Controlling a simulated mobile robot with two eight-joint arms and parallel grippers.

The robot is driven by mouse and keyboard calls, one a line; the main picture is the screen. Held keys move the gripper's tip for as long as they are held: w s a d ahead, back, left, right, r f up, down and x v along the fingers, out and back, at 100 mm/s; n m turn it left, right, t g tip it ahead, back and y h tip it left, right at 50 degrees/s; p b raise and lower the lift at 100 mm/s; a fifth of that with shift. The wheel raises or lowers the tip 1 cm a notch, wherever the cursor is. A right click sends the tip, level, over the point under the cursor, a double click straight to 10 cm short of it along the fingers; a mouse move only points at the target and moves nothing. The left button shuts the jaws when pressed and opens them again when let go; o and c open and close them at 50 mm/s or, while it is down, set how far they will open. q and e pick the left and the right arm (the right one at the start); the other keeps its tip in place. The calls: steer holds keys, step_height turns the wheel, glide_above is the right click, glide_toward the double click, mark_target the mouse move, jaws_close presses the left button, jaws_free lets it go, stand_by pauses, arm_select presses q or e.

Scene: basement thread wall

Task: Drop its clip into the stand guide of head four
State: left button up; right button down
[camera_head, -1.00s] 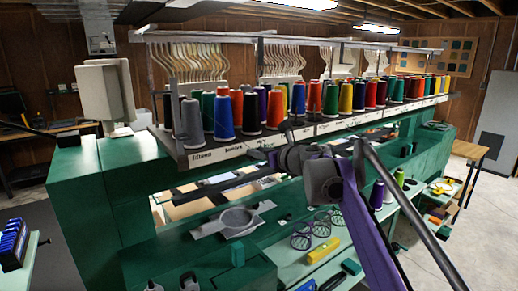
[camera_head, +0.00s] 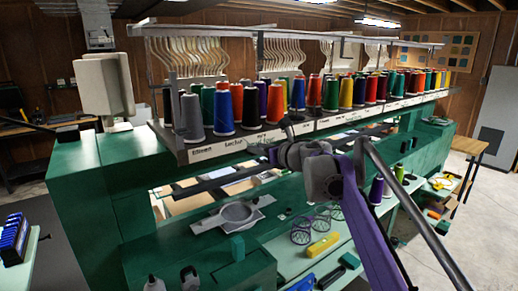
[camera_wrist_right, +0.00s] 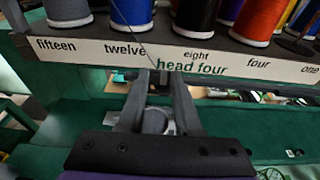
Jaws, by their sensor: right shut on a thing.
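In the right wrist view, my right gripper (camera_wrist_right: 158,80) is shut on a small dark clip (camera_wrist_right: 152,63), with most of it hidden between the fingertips. A thin dark thread runs up and left from the clip past the blue spool (camera_wrist_right: 131,12). The fingertips are just below and in front of the white label strip (camera_wrist_right: 92,52), close to the words "head four" (camera_wrist_right: 190,66). In the head view my right gripper (camera_head: 268,151) is below the spool rack (camera_head: 225,149). I cannot make out the stand guide. My left gripper is not in view.
Thread spools (camera_head: 223,110) crowd the rack above the gripper. The green machine body (camera_head: 110,200) fills the left, with an embroidery hoop (camera_head: 237,214) lower in front. A yellow block (camera_head: 323,245) and purple-rimmed rings lie on the front shelf.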

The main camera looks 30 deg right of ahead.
steer(key=c, duration=0.5)
jaws_free()
